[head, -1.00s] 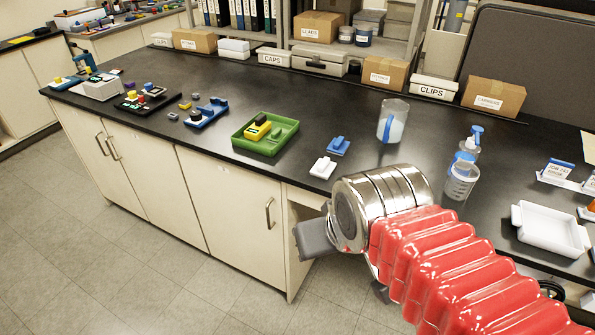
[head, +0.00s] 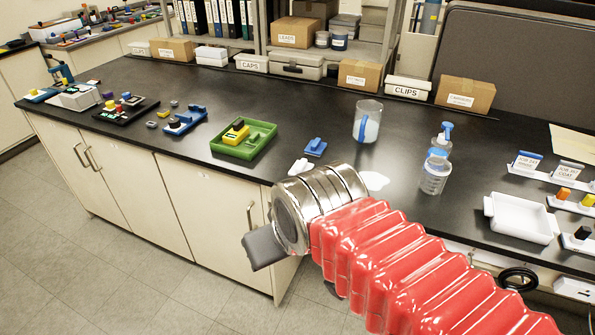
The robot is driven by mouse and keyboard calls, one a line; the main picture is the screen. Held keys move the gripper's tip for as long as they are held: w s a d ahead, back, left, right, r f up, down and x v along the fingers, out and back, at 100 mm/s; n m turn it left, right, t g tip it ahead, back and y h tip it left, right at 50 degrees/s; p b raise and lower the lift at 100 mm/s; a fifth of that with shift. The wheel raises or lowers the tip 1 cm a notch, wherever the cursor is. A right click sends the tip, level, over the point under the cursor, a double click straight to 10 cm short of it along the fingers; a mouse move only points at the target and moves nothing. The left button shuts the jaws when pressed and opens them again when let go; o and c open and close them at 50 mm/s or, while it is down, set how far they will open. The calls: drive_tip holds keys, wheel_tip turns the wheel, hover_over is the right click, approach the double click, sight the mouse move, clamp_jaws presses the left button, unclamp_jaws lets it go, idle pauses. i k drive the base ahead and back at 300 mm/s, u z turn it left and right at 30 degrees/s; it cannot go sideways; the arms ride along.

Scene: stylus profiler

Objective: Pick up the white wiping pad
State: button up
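The white wiping pad (head: 301,166) lies on the black bench top near the front edge, just beyond my wrist. Its lower part is partly hidden by my arm. A similar blue pad (head: 315,147) lies just behind it. My gripper (head: 263,248) shows as a dark grey piece at the end of my wrist, in front of the bench and below its top, apart from the pad. Its fingers cannot be made out, so I cannot tell whether it is open. A whitish puddle (head: 374,180) shows on the bench right of my wrist.
A green tray (head: 262,141) with a yellow item stands left of the pads. A jug (head: 367,121), a blue-topped bottle (head: 441,138) and a clear cup (head: 434,175) stand to the right. A white tray (head: 520,218) sits farther right. Boxes line the back.

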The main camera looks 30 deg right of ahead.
sight(301, 165)
drive_tip(key=z, duration=0.1)
drive_tip(key=i, duration=1)
drive_tip(key=u, duration=0.1)
